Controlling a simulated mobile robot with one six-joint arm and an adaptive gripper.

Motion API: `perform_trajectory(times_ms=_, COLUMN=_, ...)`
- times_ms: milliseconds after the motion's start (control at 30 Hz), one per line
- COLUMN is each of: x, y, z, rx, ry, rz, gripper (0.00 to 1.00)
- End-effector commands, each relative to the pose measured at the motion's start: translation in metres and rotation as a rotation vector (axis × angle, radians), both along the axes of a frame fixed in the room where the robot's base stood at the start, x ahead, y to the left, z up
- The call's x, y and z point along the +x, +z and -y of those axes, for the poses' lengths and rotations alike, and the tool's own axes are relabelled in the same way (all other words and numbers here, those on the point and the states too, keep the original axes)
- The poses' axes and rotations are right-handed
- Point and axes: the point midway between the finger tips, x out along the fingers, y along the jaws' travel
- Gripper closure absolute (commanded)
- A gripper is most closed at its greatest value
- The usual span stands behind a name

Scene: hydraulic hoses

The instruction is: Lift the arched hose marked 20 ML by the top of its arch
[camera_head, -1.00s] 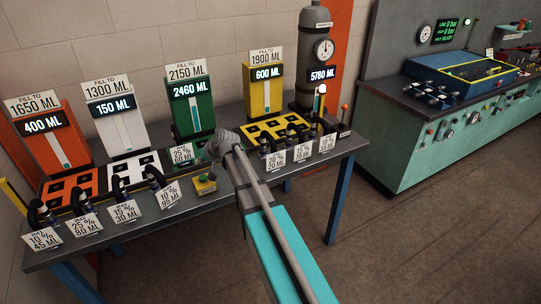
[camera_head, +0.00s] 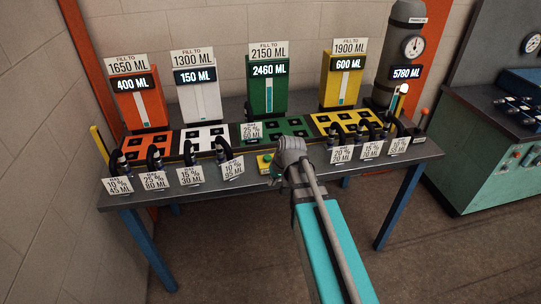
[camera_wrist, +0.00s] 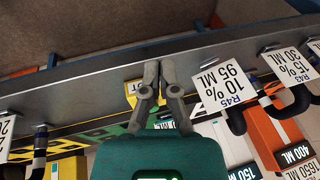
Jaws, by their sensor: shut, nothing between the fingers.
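The arched black hose (camera_head: 336,134) marked 20 % 20 ML stands on the table's front edge in the head view, right of my gripper (camera_head: 277,171). Its small white tag (camera_head: 342,154) hangs below it, and the print is small. My gripper is shut and empty, pointing down at the front edge, apart from that hose. In the wrist view my gripper (camera_wrist: 159,73) shows its two fingers together with nothing between them. A black hose (camera_wrist: 38,152) and part of a white tag (camera_wrist: 5,128) show at that view's left edge; I cannot tell whether they are the 20 ML ones.
A yellow button box (camera_head: 265,162) sits close left of my gripper. Several other tagged hoses line the table (camera_head: 118,202) front, such as the 95 ML one (camera_head: 222,146). Coloured gauge stands and a grey tank (camera_head: 405,50) stand behind. Free floor lies in front.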

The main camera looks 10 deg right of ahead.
Motion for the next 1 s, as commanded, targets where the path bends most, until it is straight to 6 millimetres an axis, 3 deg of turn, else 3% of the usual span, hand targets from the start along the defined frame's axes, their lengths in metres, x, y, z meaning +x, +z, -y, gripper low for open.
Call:
perform_trajectory(times_ms=33, x=-0.032, y=-0.004, z=0.000, rx=-0.043, ry=0.011, rz=-0.046, gripper=1.00)
perform_trajectory(times_ms=100, x=-0.060, y=-0.007, z=0.003, rx=-0.101, ry=0.020, rz=-0.107, gripper=1.00)
perform_trajectory(times_ms=300, x=-0.113, y=-0.011, z=0.012, rx=-0.217, ry=0.025, rz=-0.222, gripper=1.00)
perform_trajectory(times_ms=433, x=-0.123, y=-0.011, z=0.015, rx=-0.244, ry=0.023, rz=-0.248, gripper=1.00)
perform_trajectory(times_ms=667, x=-0.122, y=-0.011, z=0.015, rx=-0.245, ry=0.023, rz=-0.250, gripper=1.00)
perform_trajectory(times_ms=1000, x=-0.122, y=-0.011, z=0.015, rx=-0.244, ry=0.023, rz=-0.248, gripper=0.43)
